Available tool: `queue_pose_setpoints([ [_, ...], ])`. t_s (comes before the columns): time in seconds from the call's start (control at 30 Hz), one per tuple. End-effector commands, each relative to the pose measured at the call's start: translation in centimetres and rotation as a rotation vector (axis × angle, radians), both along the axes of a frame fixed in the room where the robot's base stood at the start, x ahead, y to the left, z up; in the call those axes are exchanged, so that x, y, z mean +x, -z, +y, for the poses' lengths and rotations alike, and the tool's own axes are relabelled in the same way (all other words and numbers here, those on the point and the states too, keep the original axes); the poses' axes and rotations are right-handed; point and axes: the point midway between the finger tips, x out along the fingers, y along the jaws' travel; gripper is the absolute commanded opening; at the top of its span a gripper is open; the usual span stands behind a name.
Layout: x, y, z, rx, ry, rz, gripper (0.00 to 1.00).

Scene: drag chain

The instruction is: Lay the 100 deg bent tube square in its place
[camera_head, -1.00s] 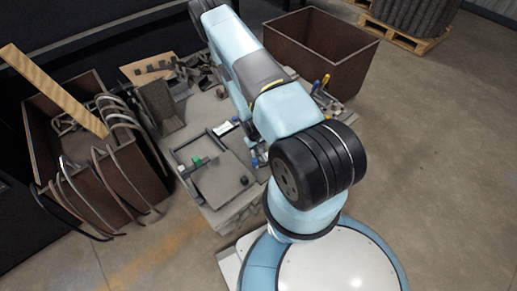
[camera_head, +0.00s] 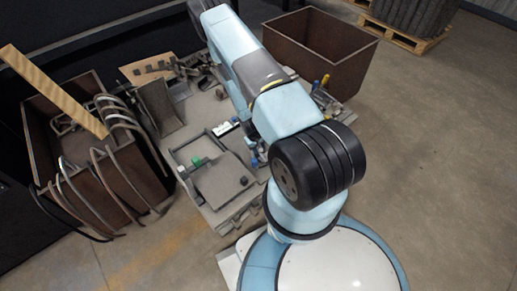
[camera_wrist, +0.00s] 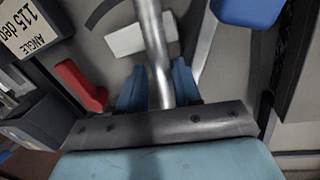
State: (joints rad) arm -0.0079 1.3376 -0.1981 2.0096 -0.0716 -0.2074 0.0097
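The bent tube (camera_wrist: 157,62) is a shiny grey round tube in the wrist view. It runs from the top edge down between the two blue fingers of my gripper (camera_wrist: 160,84) to the palm, with a slight bend visible. The fingers lie close along both sides of it and appear shut on it. Its far end is out of the frame, so its full angle cannot be told. In the head view my arm covers the gripper and the tube. The tube's place cannot be made out with certainty.
A sign reading 115 deg ANGLE (camera_wrist: 24,32), a red piece (camera_wrist: 80,86), a white block (camera_wrist: 141,38) and a blue object (camera_wrist: 246,10) surround my gripper. The cluttered worktable (camera_head: 222,186) stands between two brown bins (camera_head: 340,72) (camera_head: 130,184); the left one holds several curved tubes.

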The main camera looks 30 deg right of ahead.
Motion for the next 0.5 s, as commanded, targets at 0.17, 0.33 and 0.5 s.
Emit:
queue_pose_setpoints([
  [0.17,0.4,-2.1,1.0,0.007,-0.008,-0.006,0.51],
  [0.33,0.4,-4.8,1.3,0.005,-0.006,-0.007,0.51],
  [0.5,0.3,-7.4,1.6,0.003,-0.004,-0.005,0.51],
])
